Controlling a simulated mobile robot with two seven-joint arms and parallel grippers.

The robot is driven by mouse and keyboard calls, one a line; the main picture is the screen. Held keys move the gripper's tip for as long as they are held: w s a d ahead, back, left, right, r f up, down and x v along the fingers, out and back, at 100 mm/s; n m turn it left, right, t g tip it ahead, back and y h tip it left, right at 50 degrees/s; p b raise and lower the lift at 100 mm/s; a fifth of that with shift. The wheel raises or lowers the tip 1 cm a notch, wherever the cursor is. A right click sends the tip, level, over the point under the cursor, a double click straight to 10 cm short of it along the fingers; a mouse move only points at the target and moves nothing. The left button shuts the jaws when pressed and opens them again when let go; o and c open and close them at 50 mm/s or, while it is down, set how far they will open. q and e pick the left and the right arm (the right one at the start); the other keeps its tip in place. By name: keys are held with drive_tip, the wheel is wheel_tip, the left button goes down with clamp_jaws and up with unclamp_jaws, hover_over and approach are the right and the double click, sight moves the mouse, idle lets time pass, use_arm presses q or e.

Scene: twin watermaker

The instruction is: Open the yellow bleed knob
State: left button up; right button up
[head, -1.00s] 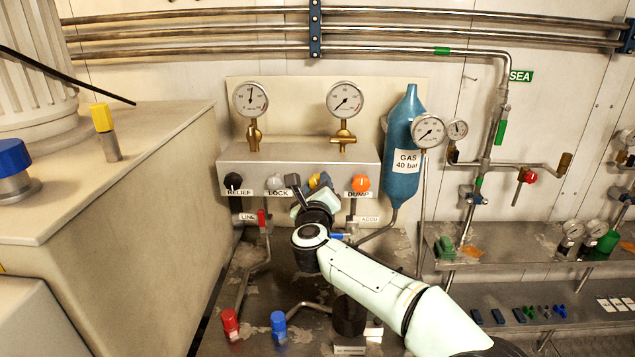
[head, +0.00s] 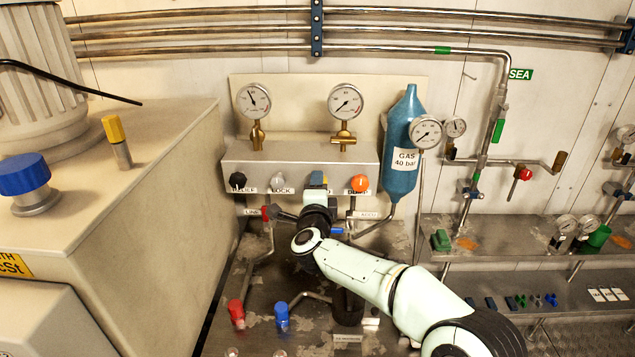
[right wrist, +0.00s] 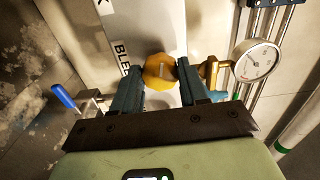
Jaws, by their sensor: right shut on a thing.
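The yellow bleed knob (right wrist: 160,73) sits between the two blue-grey fingers of my right gripper in the right wrist view, in front of the panel beside the partly covered BLEED label (right wrist: 121,58). My right gripper (head: 318,181) is shut on the knob, one finger on each side. In the head view the gripper and wrist hide most of the knob, at the front of the valve block (head: 300,157) between the LOCK knob (head: 277,181) and the orange DUMP knob (head: 360,183). My left gripper is not in view.
The black RELIEF knob (head: 238,181) is farther left. Below the block are a red LINE handle (head: 265,212) and a blue handle (head: 338,231). Two gauges (head: 253,100) (head: 345,101) stand above. The blue gas bottle (head: 402,150) is close on the right.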

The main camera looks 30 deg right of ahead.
drive_tip(key=shift+n+p, duration=0.55)
drive_tip(key=shift+n, duration=0.65)
drive_tip(key=shift+f, duration=0.1)
drive_tip(key=o, duration=1.1)
drive_tip(key=shift+c, duration=0.2)
drive_tip(key=b+v, duration=0.2)
drive_tip(key=v, duration=1.1)
drive_tip(key=shift+s, duration=0.25)
